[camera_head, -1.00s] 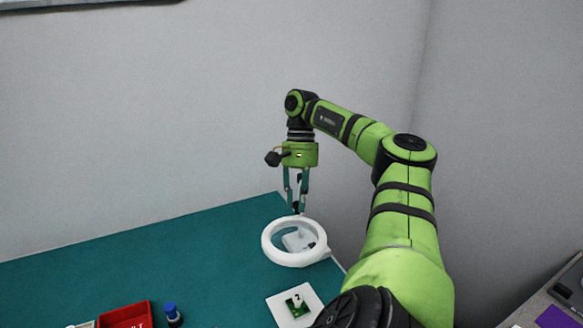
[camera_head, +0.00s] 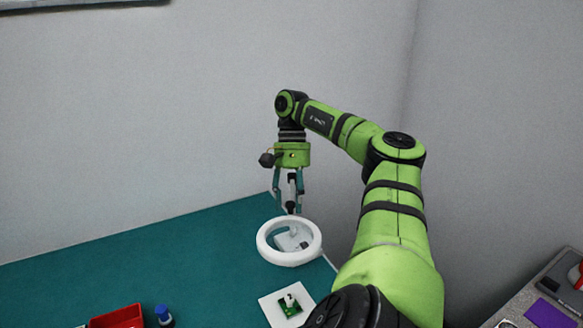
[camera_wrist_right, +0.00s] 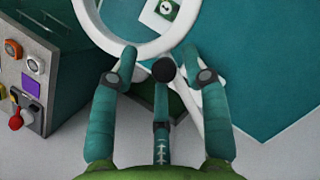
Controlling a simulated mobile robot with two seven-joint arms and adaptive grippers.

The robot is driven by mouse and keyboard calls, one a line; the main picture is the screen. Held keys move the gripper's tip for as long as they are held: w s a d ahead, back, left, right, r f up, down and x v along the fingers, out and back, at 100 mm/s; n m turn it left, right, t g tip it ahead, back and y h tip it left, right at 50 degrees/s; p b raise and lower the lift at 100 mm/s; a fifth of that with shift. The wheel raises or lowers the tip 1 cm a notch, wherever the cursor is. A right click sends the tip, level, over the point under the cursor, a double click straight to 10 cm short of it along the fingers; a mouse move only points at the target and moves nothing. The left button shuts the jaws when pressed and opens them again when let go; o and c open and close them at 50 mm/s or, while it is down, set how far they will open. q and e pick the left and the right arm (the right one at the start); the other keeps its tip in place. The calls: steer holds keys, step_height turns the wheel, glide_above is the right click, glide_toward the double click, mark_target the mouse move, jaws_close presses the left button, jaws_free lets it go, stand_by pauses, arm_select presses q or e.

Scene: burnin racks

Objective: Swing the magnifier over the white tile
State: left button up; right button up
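The magnifier (camera_head: 262,250), a white ring with a clear lens, stands at the far right of the teal bench; a pale shape shows through its lens. It also shows in the wrist view (camera_wrist_right: 88,24). The white tile (camera_head: 271,312) lies nearer the camera, apart from the ring in the head view, with a small green board on it. In the wrist view a tile corner shows inside the ring. My right gripper (camera_head: 288,207) is above the ring's far side. Its fingers (camera_wrist_right: 160,54) are spread around a dark knob (camera_wrist_right: 163,69), with gaps on both sides. My left gripper is out of view.
A red bin (camera_head: 118,317) and a blue-capped bottle (camera_head: 163,315) stand at the bench's front left. A grey panel with knobs (camera_wrist_right: 33,66) is left in the wrist view. Grey walls stand behind and right. The bench's left-middle is bare.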

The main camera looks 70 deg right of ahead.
mark_target(292, 202)
steer(key=shift+s+d+r, duration=0.1)
steer(key=shift+r, duration=1.8)
step_height(292, 202, up, 6)
steer(key=shift+r, duration=0.1)
